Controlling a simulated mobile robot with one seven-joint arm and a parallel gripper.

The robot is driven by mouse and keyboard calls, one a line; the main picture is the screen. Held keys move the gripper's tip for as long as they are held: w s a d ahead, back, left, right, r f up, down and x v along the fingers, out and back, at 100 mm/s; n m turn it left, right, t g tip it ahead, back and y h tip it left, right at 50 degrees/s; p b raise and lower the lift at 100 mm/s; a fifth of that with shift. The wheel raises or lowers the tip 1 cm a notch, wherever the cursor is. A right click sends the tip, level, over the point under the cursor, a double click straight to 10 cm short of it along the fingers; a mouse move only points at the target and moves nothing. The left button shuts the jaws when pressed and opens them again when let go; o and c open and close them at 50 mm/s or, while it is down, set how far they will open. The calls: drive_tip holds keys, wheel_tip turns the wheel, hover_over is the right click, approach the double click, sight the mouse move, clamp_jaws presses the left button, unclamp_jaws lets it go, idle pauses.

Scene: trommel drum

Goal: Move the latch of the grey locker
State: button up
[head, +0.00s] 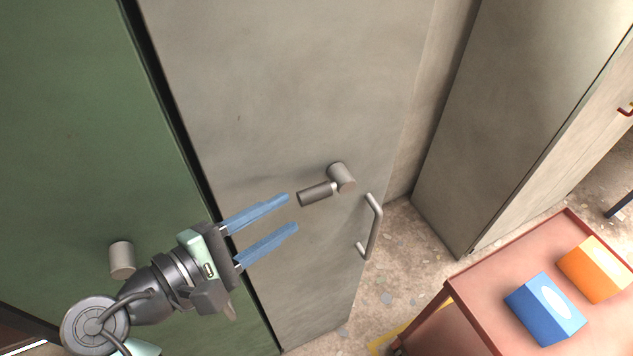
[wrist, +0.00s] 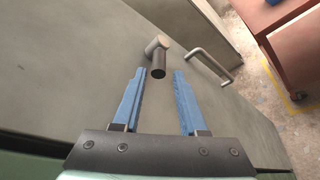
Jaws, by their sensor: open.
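The grey locker (head: 270,90) has a flat door that fills the middle of the head view. Its latch (head: 318,193) is a short lever with a dark grip, sticking out left from a round grey hub. In the wrist view the latch (wrist: 158,62) shows ahead of the fingertips, between their lines. My gripper (head: 293,213) is open, with two blue fingers pointing at the latch from the left. The fingers (wrist: 158,72) look empty, and in the head view a small gap separates them from the lever's end. Exact depth is hard to tell.
A grey pull handle (head: 373,228) is on the same door, right of the latch. A green locker (head: 70,120) with a round knob (head: 122,259) stands left. A red cart (head: 480,290) holding a blue box (head: 545,309) and an orange box (head: 597,268) stands right. Another grey cabinet (head: 520,110) stands behind.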

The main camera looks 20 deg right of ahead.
sight(304, 202)
drive_tip(key=p+x, duration=0.1)
drive_tip(key=x, duration=0.7)
drive_tip(key=shift+w+d+f+p, duration=0.15)
drive_tip(key=shift+w+d+p, duration=0.1)
drive_tip(key=shift+p, duration=0.1)
clamp_jaws()
drive_tip(key=shift+a, duration=0.1)
idle(0.8)
